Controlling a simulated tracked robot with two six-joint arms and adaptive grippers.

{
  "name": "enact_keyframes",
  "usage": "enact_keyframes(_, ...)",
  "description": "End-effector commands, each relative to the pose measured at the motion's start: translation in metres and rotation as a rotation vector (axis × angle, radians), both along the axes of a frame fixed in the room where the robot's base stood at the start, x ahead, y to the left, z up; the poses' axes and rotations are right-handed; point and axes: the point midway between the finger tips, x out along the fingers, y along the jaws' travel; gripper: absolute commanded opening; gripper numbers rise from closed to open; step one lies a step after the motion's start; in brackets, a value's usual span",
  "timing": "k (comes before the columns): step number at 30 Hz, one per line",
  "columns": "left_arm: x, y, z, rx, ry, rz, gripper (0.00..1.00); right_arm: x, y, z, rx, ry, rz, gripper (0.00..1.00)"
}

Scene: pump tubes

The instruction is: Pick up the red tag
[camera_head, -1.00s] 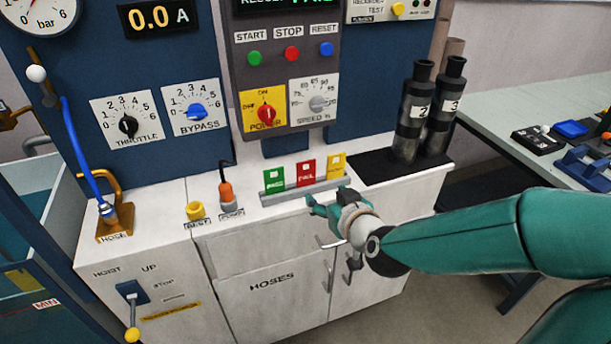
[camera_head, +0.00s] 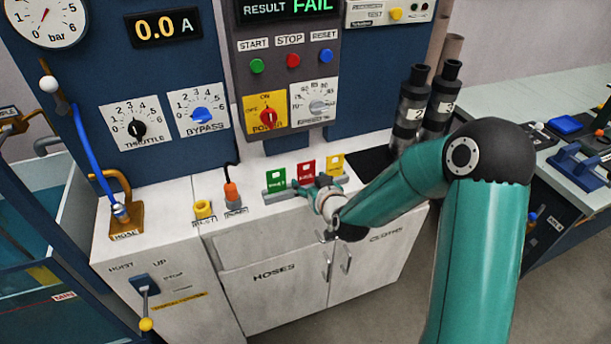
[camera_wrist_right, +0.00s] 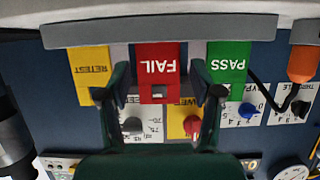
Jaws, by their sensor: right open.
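The red tag (camera_head: 306,171), marked FAIL, stands in a grey rack (camera_head: 278,195) on the white bench, between a green tag (camera_head: 275,180) and a yellow tag (camera_head: 336,163). My right gripper (camera_head: 312,186) is open in front of the rack, and partly hides the tags' lower parts in the head view. In the right wrist view, which is upside down, the red tag (camera_wrist_right: 158,70) lies between the two fingers (camera_wrist_right: 158,85), with a gap on each side. The green PASS tag (camera_wrist_right: 228,62) and yellow RETEST tag (camera_wrist_right: 90,72) flank it outside the fingers. My left gripper is not in view.
A red power knob (camera_head: 268,117) and other panel controls are on the wall behind the rack. Two dark tubes (camera_head: 411,105) stand to the right on a black mat. A yellow button (camera_head: 204,209) and an orange-capped plug (camera_head: 231,193) are to the left.

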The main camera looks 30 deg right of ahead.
Motion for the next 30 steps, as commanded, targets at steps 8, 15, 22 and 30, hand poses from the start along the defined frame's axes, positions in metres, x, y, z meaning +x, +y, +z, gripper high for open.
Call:
enact_keyframes(8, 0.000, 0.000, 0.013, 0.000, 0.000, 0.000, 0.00, 0.031, -0.009, -0.013, 0.000, 0.001, 0.000, 0.65)
enact_keyframes(15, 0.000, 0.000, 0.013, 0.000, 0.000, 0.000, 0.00, 0.034, -0.010, -0.015, 0.000, 0.000, 0.000, 0.65)
enact_keyframes(22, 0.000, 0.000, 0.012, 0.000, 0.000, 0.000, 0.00, 0.034, -0.010, -0.014, 0.000, 0.000, 0.000, 0.33)
enact_keyframes(30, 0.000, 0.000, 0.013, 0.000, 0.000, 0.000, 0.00, 0.034, -0.011, -0.014, 0.000, 0.000, -0.001, 0.28)
